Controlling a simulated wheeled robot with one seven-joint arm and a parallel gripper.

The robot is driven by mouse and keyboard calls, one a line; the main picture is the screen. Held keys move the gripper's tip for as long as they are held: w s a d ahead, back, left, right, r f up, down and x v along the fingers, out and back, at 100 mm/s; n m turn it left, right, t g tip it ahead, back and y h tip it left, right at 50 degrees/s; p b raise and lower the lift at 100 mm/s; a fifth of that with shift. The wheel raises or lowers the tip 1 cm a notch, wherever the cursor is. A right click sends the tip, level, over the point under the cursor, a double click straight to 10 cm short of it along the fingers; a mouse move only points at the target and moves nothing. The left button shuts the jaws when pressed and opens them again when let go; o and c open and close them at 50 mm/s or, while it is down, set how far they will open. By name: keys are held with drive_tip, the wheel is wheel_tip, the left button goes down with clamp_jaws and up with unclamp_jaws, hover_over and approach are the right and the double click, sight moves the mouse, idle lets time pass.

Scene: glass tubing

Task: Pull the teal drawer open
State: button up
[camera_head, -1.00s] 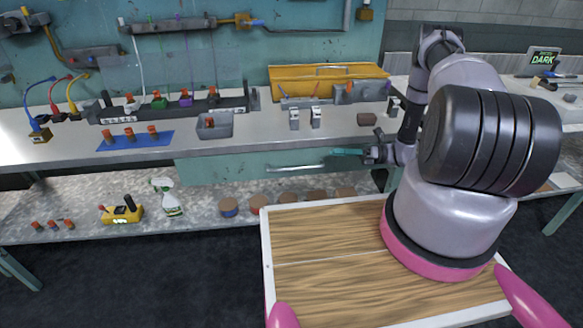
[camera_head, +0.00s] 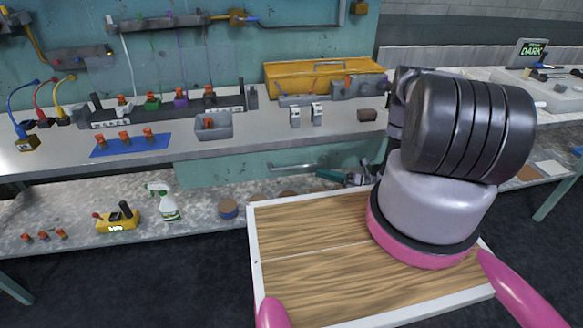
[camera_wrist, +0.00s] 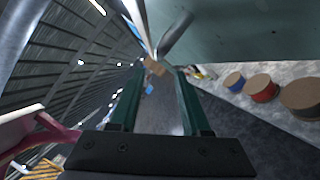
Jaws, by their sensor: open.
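The teal drawer (camera_head: 225,171) sits under the workbench top in the head view, and its front looks closed. Its pale bar handle (camera_head: 291,166) runs across the front. My gripper (camera_head: 326,175) is just right of the handle and slightly lower, with its green fingers pointing left. In the wrist view my gripper (camera_wrist: 153,78) is open, with a clear gap between the two fingers. A teal surface (camera_wrist: 250,30), seemingly the drawer front, fills the upper right there. I cannot tell whether the handle lies between the fingers, and I see no clear grasp.
The workbench top (camera_head: 255,140) overhangs the drawer. A lower shelf (camera_head: 195,222) carries a spray bottle (camera_head: 164,202), a yellow device (camera_head: 118,219) and round spools (camera_head: 228,209). My wood-topped base is close in front of the shelf.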

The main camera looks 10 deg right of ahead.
sight(297, 167)
drive_tip(key=x, duration=1)
drive_tip(key=shift+a+r, duration=0.1)
drive_tip(key=shift+a, duration=0.05)
clamp_jaws()
idle(1.0)
